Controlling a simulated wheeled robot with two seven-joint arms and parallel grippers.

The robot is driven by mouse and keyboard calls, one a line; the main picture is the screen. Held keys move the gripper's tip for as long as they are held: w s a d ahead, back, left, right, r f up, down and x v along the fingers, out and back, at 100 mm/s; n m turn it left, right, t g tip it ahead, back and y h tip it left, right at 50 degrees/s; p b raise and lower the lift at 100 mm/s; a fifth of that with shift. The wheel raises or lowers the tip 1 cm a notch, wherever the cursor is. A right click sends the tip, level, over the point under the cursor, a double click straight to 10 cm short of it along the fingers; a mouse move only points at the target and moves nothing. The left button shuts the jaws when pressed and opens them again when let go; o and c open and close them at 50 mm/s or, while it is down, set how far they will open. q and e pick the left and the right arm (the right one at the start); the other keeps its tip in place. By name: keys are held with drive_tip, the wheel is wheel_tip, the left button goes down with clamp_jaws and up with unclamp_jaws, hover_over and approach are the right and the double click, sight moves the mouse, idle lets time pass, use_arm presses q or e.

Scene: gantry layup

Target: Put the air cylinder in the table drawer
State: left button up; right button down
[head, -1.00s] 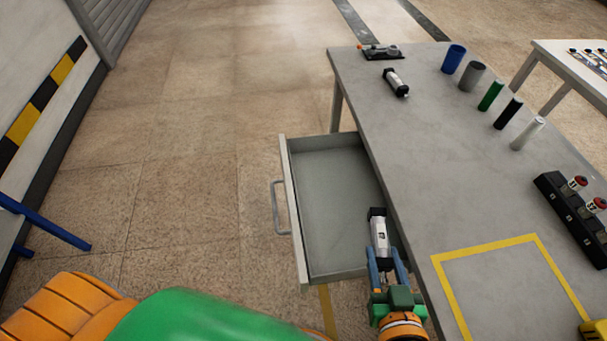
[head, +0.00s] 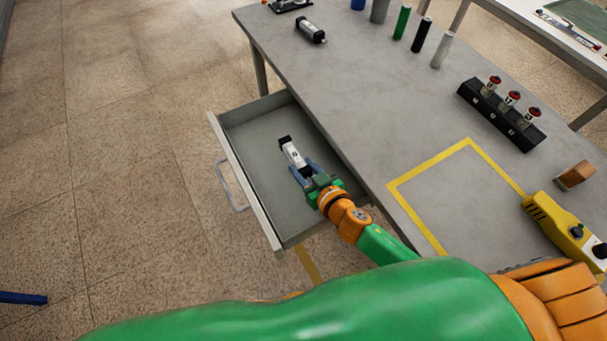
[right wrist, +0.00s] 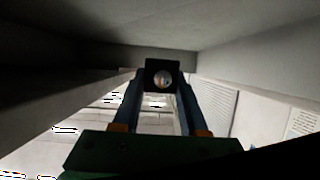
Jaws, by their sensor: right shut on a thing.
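The air cylinder (head: 292,151), silver-white with black end caps, is held by my right gripper (head: 301,172) over the open table drawer (head: 260,134). The gripper is shut on it. I cannot tell from the head view whether the cylinder touches the drawer floor. In the right wrist view the cylinder's black end (right wrist: 162,76) shows between the gripper's blue fingers (right wrist: 158,112), with grey surfaces close around. The drawer is pulled out from the grey table (head: 345,85) and is otherwise empty. My left gripper is not in view.
A second similar cylinder (head: 311,32) lies on the table's far part. Several coloured upright cylinders, a black block with red-topped knobs (head: 500,113) and a yellow control box (head: 562,228) stand on the table. The drawer's front wall and handle (head: 232,186) face the open floor.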

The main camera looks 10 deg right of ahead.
wheel_tip(320, 180, down, 2)
drive_tip(key=shift+f, duration=0.1)
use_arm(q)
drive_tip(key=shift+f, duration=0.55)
